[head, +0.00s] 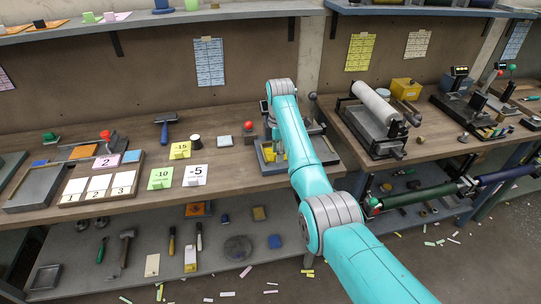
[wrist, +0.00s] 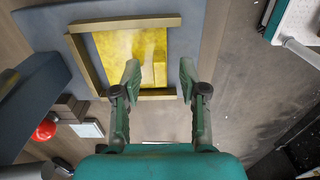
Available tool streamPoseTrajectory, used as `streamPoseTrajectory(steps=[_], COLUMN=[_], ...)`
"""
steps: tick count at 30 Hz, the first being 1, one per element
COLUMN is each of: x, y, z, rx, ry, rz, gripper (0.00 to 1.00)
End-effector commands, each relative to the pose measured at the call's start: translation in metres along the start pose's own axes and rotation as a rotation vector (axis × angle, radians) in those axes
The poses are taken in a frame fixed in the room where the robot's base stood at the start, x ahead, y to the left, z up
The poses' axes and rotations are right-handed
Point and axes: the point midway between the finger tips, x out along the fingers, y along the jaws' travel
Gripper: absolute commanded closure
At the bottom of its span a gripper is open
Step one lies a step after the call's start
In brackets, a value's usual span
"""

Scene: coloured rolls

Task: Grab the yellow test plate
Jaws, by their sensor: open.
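The yellow test plate (wrist: 125,55) lies flat inside a wooden frame on a grey base (wrist: 205,40) in the wrist view. A raised yellow strip or bar runs along its right part. My gripper (wrist: 158,78) is open, its two green fingers over the frame's near edge, the left one over the plate's near right part and the right one outside the frame. Nothing is between the fingers. I cannot tell the height above the plate. In the head view my arm covers most of this station, with the grey base (head: 268,168) showing beside it.
A dark grey block and a red knob (wrist: 46,130) stand left of the frame in the wrist view. In the head view, number cards (head: 195,175) stand to the left. A roller machine (head: 375,120) stands on the right bench.

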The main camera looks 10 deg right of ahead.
Motion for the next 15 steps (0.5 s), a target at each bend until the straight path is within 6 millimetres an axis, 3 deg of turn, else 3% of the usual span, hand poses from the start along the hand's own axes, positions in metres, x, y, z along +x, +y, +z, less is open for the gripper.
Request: streamPoseTrajectory(steps=[7,12,15], x=[0.0023,0.0021,0.0021], y=[-0.0001,-0.0001,-0.0001], z=[0.0017,0.0015,0.0015], rx=[0.000,0.000,0.000], ry=[0.000,0.000,0.000], rz=[0.001,0.001,0.001], gripper=[0.60,1.00,1.00])
